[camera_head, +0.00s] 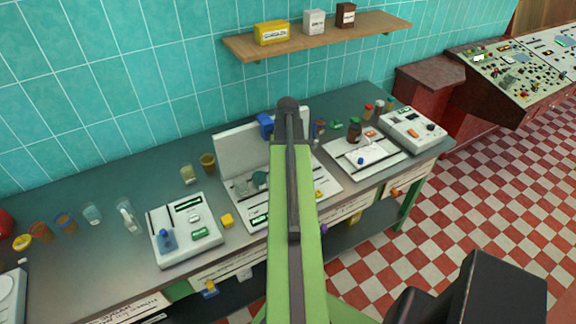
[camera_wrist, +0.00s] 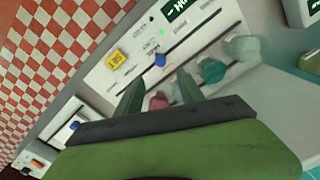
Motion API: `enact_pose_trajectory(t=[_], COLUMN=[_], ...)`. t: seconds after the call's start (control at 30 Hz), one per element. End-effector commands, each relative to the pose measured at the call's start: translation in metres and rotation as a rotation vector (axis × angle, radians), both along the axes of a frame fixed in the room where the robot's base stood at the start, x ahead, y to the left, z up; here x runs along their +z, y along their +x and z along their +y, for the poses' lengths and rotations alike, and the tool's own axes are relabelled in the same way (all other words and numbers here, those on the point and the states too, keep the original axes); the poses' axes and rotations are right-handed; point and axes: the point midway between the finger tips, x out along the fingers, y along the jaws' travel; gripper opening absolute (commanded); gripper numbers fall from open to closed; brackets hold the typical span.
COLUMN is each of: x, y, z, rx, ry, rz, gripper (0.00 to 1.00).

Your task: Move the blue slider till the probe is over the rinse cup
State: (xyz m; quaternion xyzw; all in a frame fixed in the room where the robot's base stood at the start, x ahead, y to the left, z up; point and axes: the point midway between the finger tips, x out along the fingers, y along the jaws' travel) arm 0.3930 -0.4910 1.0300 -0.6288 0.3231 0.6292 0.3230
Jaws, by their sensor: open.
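In the wrist view a blue slider knob (camera_wrist: 160,60) sits at a slot on a pale panel, beside a yellow SET button (camera_wrist: 116,59). A teal cup (camera_wrist: 212,70), a pale green cup (camera_wrist: 243,48) and a reddish cup (camera_wrist: 158,100) stand along the panel; I cannot tell which is the rinse cup. My gripper (camera_wrist: 158,88) is open and empty, its fingers apart, with the knob beyond the tips. In the head view my arm covers the middle of this device. A blue block (camera_head: 265,125) shows at its upright back panel (camera_head: 240,152); I cannot make out the probe.
A device with its own blue knob (camera_head: 167,240) stands on the bench to the left. Another panel with a blue knob (camera_head: 361,160) and a grey box (camera_head: 413,130) stand to the right. Glasses and jars line the bench. A wooden shelf (camera_head: 318,38) hangs above.

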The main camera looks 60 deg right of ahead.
Motion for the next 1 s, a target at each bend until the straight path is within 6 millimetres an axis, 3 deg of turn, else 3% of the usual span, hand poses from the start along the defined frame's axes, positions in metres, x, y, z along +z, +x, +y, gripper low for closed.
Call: enact_pose_trajectory(t=[0.03, 0.1, 0.3, 0.87, 0.93, 1.0], x=[0.024, 0.039, 0.064, 0.062, 0.058, 0.048], y=[0.000, -0.001, -0.001, 0.000, 0.012, 0.039], z=[0.000, 0.000, 0.000, 0.001, 0.009, 0.030], rx=[0.000, 0.000, 0.000, 0.002, 0.026, 0.083], ry=[0.000, 0.000, 0.000, 0.000, 0.000, 0.000], rz=[0.000, 0.000, 0.000, 0.000, 0.000, 0.000], gripper=[0.45, 0.45, 0.45, 0.45, 0.45, 0.45])
